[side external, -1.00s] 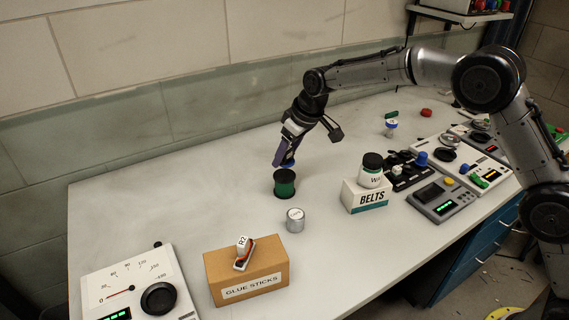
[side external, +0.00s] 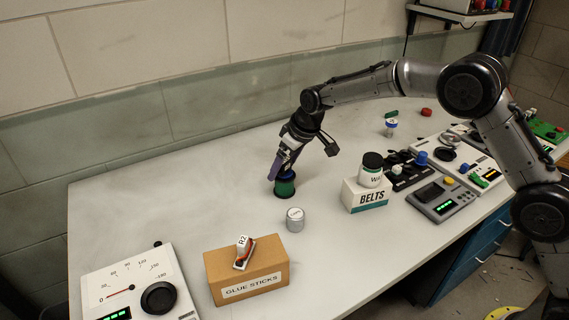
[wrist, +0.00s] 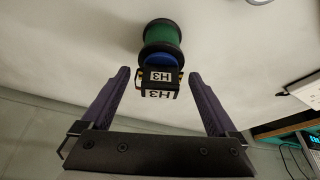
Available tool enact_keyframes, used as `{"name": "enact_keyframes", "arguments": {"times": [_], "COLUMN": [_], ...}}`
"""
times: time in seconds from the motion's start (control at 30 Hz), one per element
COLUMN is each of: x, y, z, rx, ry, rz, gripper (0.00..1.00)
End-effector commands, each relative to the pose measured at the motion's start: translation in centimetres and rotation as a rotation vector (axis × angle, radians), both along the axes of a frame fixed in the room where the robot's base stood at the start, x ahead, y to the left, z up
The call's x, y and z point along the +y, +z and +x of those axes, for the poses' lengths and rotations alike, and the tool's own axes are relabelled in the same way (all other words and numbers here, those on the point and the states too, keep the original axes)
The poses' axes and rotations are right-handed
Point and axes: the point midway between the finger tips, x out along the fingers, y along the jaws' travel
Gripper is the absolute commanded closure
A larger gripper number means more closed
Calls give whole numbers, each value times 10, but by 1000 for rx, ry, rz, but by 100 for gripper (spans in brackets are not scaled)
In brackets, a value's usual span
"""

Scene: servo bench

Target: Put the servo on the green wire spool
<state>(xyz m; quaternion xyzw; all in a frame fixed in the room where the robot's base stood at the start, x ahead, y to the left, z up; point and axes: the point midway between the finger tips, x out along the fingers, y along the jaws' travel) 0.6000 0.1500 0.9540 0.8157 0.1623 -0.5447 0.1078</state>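The green wire spool (side external: 286,188), with dark flanges, stands upright on the bench in the side view; it also shows at the top of the wrist view (wrist: 163,40). The servo (wrist: 159,80) has a dark body, a blue part and white H3 labels. Its blue part lies against the spool's end in the wrist view, and blue shows at the spool's top in the side view. My gripper (wrist: 157,74) is open, with a purple finger on each side of the servo and gaps visible between. In the side view, the fingers (side external: 279,172) hide most of the servo.
A silver can (side external: 295,220) stands just in front of the spool. A glue sticks box (side external: 245,275) carries an R2-labelled piece (side external: 242,254). A belts box (side external: 365,197) carries a jar (side external: 371,175). A gauge panel (side external: 130,285) is front left. The bench left of the spool is clear.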

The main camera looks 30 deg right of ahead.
Motion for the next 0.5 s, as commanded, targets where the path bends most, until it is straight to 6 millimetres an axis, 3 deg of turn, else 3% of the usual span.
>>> {"name": "enact_keyframes", "arguments": {"times": [0.27, 0.5], "x": [0, -5], "y": [2, 33], "z": [0, -10], "rx": [-1, -5], "ry": [0, 0], "rz": [0, 1], "gripper": [6, 6]}}
